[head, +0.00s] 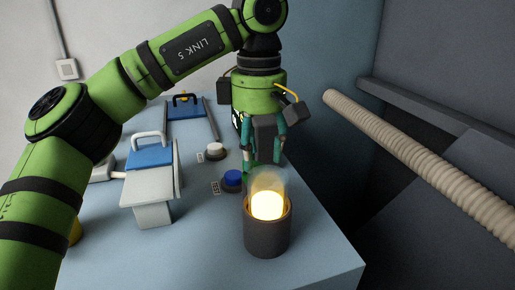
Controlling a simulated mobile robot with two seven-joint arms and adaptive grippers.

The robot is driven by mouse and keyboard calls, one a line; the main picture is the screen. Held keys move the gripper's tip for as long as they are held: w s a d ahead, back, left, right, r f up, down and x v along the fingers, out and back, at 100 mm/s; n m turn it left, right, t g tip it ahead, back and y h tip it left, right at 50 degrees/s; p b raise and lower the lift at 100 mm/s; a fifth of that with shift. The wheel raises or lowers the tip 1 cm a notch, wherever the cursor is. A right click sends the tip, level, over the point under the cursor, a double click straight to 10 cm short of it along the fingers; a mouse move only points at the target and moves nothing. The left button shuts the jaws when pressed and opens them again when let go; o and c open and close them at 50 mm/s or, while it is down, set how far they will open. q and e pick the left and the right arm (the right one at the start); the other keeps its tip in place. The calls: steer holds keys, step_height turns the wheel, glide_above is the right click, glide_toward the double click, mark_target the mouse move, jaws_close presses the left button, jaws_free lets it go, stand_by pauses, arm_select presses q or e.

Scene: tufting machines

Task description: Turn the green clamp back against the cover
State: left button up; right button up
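My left gripper (262,158) points down just behind the glowing lamp near the table's front right corner. Its two teal fingers stand apart, and I see nothing clearly held between them. A small green piece (248,173) shows below the left finger, close behind the lamp; it may be the green clamp, but the gripper and lamp hide most of it. I cannot tell whether a finger touches it. The lamp has a clear cover (268,180) over a bright yellow light, in a dark round housing (267,232). My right gripper is not in view.
A blue button (232,178) and a white button (215,150) sit left of the lamp. A grey box with a blue top and white handle (150,157) stands further left. A ribbed beige hose (420,160) runs along the right. The table's right edge (335,232) is near.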

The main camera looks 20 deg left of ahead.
arm_select(q)
steer(key=shift+r+p, duration=0.45)
steer(key=shift+r, duration=0.45)
steer(key=shift+w+a+r+p, duration=0.15)
steer(key=shift+r+p, duration=0.25)
steer(key=shift+r, duration=0.2)
steer(key=shift+s+a+r+p, duration=0.1)
steer(key=shift+r+p, duration=0.25)
steer(key=shift+r, duration=0.35)
steer(key=shift+d+r, duration=0.15)
steer(key=shift+r, duration=0.85)
step_height(320, 180, up, 5)
glide_above(258, 161)
step_height(258, 161, up, 3)
steer(key=shift+f, duration=0.2)
